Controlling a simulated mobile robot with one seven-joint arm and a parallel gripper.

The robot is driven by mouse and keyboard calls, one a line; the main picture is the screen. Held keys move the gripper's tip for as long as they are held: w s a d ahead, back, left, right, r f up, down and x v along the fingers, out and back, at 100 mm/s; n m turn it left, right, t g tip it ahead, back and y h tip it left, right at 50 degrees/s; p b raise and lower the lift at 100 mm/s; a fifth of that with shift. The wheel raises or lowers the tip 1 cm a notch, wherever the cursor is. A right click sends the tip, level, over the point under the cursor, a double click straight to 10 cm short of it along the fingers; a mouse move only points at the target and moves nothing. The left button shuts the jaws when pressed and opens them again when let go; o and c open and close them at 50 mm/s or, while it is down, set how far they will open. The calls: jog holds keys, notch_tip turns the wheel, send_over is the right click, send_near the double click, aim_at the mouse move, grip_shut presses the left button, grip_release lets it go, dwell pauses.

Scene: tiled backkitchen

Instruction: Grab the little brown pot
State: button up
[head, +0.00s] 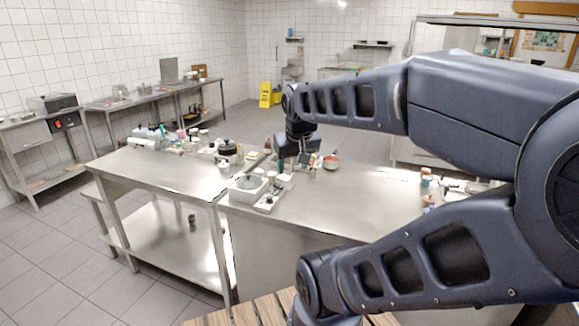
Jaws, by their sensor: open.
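My gripper (298,158) hangs at the end of my arm over the far part of the metal counter, pointing down, with its fingers apart. Small items stand close around and below it, and I cannot tell whether it touches any. I cannot make out for sure which thing is the little brown pot. A small brownish item (428,201) stands at the right of the counter, partly next to my arm. A small reddish bowl (331,162) sits just right of my gripper. A dark lidded pot (228,150) stands to the left, among other things.
The metal counter (330,205) has clear room in its middle. A grey square container (248,187) and a tray (270,200) with small items sit at its left. A second metal table (165,172) adjoins it. A yellow floor sign (265,95) stands behind.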

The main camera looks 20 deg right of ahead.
jog(key=shift+s+a+r, duration=0.1)
jog(key=shift+s+a, duration=0.3)
jog(key=shift+a, duration=0.15)
jog(key=o, duration=0.4)
jog(key=shift+s+a+n+y, duration=0.2)
jog(key=shift+a+n+y, duration=0.1)
jog(key=shift+w+d, duration=0.1)
